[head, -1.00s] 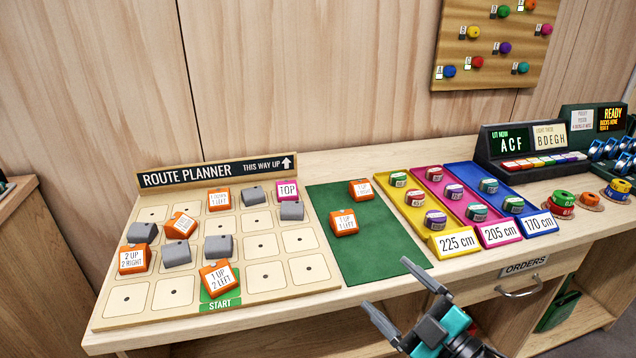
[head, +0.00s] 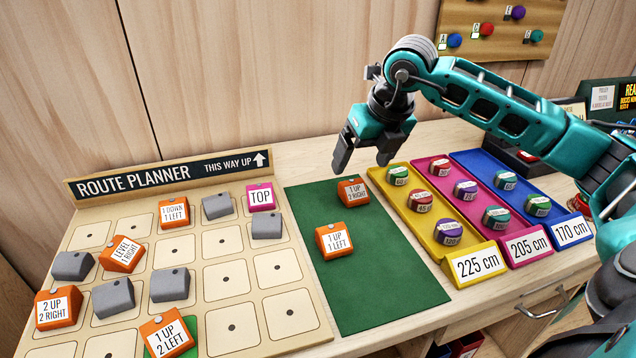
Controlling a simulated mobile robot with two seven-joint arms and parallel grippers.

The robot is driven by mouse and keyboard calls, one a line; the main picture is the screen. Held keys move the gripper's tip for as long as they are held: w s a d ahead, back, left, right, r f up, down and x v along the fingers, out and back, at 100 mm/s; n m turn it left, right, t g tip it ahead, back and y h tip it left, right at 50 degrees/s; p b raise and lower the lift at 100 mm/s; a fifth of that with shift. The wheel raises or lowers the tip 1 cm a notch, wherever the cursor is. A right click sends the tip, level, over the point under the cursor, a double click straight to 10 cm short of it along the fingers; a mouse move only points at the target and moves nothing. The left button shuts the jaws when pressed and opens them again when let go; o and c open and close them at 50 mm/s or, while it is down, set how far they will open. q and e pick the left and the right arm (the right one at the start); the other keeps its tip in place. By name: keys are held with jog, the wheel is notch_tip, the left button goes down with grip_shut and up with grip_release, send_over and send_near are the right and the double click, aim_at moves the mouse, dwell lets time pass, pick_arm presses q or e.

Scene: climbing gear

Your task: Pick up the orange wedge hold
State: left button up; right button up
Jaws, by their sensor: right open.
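Several orange wedge holds with white labels show in the head view. Two lie on the green mat (head: 385,288): "1 UP 2 RIGHT" (head: 353,191) at its far end and "1 UP 1 LEFT" (head: 334,241) nearer its middle. Others sit on the route planner board: "1 DOWN 1 LEFT" (head: 174,212), "LEVEL 1 RIGHT" (head: 122,254), "2 UP 2 RIGHT" (head: 59,307) and "1 UP 2 LEFT" (head: 167,335). My right gripper (head: 366,160) is open and empty, pointing down above the "1 UP 2 RIGHT" wedge at the mat's far end. My left gripper is out of view.
The route planner board (head: 231,328) also holds grey wedges and a pink "TOP" wedge (head: 261,197). Yellow (head: 440,240), pink (head: 500,229) and blue (head: 545,212) trays with round pieces stand right of the mat. The mat's near half is clear.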

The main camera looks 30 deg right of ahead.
jog(key=w+d+r+h, duration=0.1)
jog(key=d, duration=0.1)
send_over(355, 188)
jog(key=s, duration=0.2)
jog(key=f, duration=0.6)
jog(key=shift+w+a+f+b, duration=0.1)
jog(key=shift+w+f+b, duration=0.15)
jog(key=shift+b, duration=0.1)
jog(key=shift+s+x, duration=0.15)
jog(key=shift+x, duration=1.2)
jog(key=shift+s+x, duration=0.1)
jog(key=shift+x, duration=1.25)
jog(key=shift+a+f, duration=0.1)
jog(key=shift+c, duration=0.3)
jog(key=c, duration=1.1)
